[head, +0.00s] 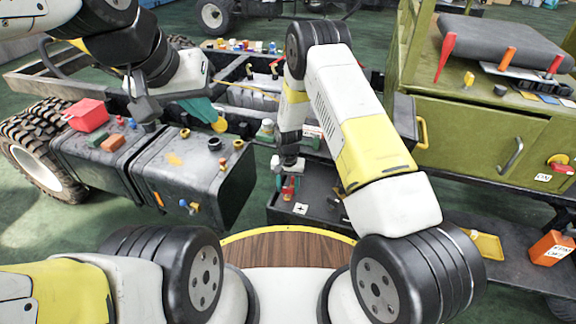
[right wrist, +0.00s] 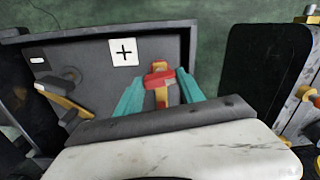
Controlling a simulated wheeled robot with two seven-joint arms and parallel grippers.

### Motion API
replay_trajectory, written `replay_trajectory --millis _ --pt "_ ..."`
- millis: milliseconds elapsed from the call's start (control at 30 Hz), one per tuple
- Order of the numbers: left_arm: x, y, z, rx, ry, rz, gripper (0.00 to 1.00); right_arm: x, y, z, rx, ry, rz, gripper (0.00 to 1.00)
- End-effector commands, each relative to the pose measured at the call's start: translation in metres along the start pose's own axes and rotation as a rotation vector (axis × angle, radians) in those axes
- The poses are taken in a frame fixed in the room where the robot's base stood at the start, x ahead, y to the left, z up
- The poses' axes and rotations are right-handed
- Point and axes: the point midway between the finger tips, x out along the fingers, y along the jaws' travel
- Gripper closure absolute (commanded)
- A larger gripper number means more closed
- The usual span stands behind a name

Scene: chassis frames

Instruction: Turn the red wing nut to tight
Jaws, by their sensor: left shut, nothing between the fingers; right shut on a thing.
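The red wing nut (right wrist: 160,79) sits on a yellow piece at the dark box (right wrist: 190,37) in the right wrist view. My right gripper (right wrist: 160,88) has its teal fingers on both sides of the nut and is shut on it. In the head view this gripper (head: 289,187) points down at the box, left of a white label with a plus sign (head: 300,209); its fingers cover most of the nut there. My left gripper (head: 148,112) is shut and empty, above the black tanks at the left.
Black tanks (head: 205,165) with caps and a red tray (head: 87,114) are at the left. A green cabinet (head: 470,145) with tools on top stands at the right. A yellow-handled lever (right wrist: 55,95) is left of the nut in the right wrist view.

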Motion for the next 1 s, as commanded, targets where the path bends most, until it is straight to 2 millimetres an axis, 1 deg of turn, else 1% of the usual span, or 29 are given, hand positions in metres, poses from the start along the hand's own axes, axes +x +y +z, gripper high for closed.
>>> replay_trajectory --millis 167,200,267,300,567,667,767,1000 --pt "0.000 0.000 0.000 0.000 0.000 0.000 1.00 0.000 0.000 -0.001 -0.001 0.001 0.000 0.95" --pt "0.000 0.000 0.000 0.000 0.000 0.000 1.00 0.000 0.000 -0.001 -0.001 0.001 -0.001 0.47" --pt "0.000 0.000 0.000 0.000 0.000 0.000 1.00 0.000 0.000 -0.001 -0.001 0.001 0.000 0.35" --pt "0.000 0.000 0.000 0.000 0.000 0.000 1.00 0.000 0.000 0.000 -0.001 0.001 0.000 0.33" --pt "0.000 0.000 0.000 0.000 0.000 0.000 1.00 0.000 0.000 0.000 -0.001 0.000 0.000 0.33" --pt "0.000 0.000 0.000 0.000 0.000 0.000 1.00 -0.006 0.000 -0.001 -0.001 0.001 -0.001 0.33" --pt "0.000 0.000 0.000 0.000 0.000 0.000 1.00 -0.019 -0.001 -0.001 -0.002 0.002 -0.001 0.33" --pt "0.000 0.000 0.000 0.000 0.000 0.000 1.00 -0.060 -0.001 -0.001 -0.002 0.003 -0.001 0.33"
